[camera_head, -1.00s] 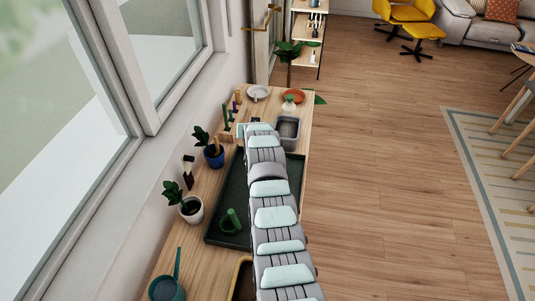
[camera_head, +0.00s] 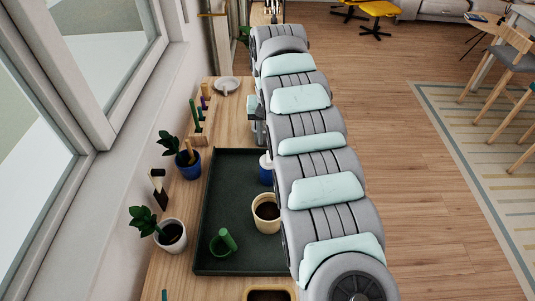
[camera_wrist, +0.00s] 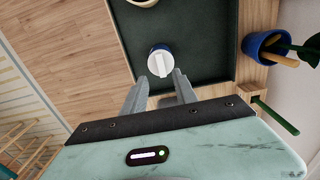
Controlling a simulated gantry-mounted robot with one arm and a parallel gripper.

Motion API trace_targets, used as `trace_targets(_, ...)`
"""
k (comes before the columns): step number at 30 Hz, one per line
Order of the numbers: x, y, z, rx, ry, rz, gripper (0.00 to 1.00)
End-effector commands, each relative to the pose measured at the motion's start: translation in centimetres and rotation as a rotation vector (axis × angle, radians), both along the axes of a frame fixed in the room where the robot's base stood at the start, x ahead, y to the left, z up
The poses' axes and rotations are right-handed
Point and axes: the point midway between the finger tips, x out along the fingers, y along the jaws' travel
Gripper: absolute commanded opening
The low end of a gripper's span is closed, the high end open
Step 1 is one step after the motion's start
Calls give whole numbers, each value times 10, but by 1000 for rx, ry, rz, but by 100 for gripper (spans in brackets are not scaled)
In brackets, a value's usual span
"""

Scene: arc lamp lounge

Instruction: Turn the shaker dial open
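The shaker is blue with a white top dial. In the wrist view the dial (camera_wrist: 160,63) faces the camera, with a raised ridge across it. In the head view the shaker (camera_head: 266,170) stands upright in the dark green tray (camera_head: 215,206), partly covered by my arm. My gripper (camera_wrist: 160,80) is open and empty in the wrist view. Its two fingers are spread just below the dial in the picture, with nothing between them; I cannot tell the height gap.
A cream pot of soil (camera_head: 267,212) stands near the shaker in the tray, with a green mug-like item (camera_head: 222,242). Potted plants (camera_head: 187,160) and a wooden rack of garden tools (camera_head: 199,128) line the window side. Open floor lies to the right.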

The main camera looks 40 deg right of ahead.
Motion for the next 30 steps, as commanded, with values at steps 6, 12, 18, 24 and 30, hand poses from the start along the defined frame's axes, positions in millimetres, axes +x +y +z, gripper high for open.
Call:
trace_targets(6, 0, 1, -47, 3, 0, 2, 35)
trace_targets(12, 0, 0, -68, 1, -1, 2, 35)
trace_targets(18, 1, 0, -74, 0, -1, 1, 35)
trace_targets(24, 1, 0, -73, 0, -1, 1, 33)
trace_targets(30, 1, 1, -73, 0, -1, 2, 17)
